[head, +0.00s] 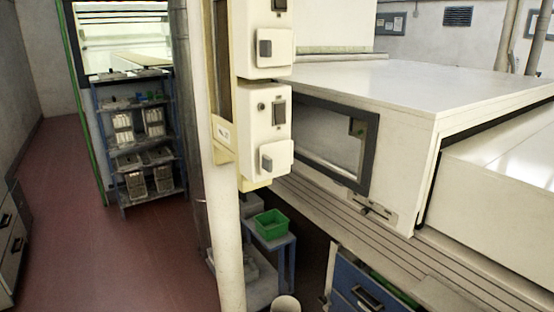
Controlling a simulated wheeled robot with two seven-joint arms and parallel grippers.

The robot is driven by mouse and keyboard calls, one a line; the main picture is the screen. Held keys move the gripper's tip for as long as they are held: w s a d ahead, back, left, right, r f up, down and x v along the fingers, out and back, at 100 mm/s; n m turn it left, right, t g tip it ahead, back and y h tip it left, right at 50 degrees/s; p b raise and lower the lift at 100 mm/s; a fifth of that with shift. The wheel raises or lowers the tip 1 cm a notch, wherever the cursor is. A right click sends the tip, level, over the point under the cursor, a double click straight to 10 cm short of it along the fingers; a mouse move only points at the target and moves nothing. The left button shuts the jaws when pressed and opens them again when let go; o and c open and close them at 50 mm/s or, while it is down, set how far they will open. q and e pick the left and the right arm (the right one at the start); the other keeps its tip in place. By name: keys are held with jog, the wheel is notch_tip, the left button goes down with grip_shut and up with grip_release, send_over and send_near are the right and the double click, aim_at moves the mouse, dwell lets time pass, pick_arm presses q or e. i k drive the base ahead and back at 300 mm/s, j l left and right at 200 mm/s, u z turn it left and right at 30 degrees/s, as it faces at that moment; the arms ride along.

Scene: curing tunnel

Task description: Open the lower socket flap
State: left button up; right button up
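A cream socket box is mounted on a pale post (227,240) near the middle of the head view. The lower socket flap (280,158) is a cream square plate with a grey block on its left part, at the bottom of the box. It appears to lie flat over its socket. A dark switch (279,111) sits above it. A similar upper flap (276,46) with a grey block is higher on the box and also looks closed. Neither of my grippers is in view.
A large white machine housing (405,95) with a dark-framed window (330,143) stands close on the right. A small blue table carries a green bin (271,224) below. A loaded blue shelf rack (138,140) stands behind. Red floor (140,260) is clear at left.

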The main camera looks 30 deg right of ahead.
aim_at(275, 157)
jog(key=k+l+z, duration=0.2)
jog(key=l+z, duration=0.15)
jog(key=l, duration=0.25)
jog(key=k+l+z, duration=0.15)
jog(key=l+z, duration=0.2)
jog(key=l, duration=0.3)
jog(key=l+z, duration=0.35)
jog(key=l, duration=0.3)
jog(key=k, duration=0.05)
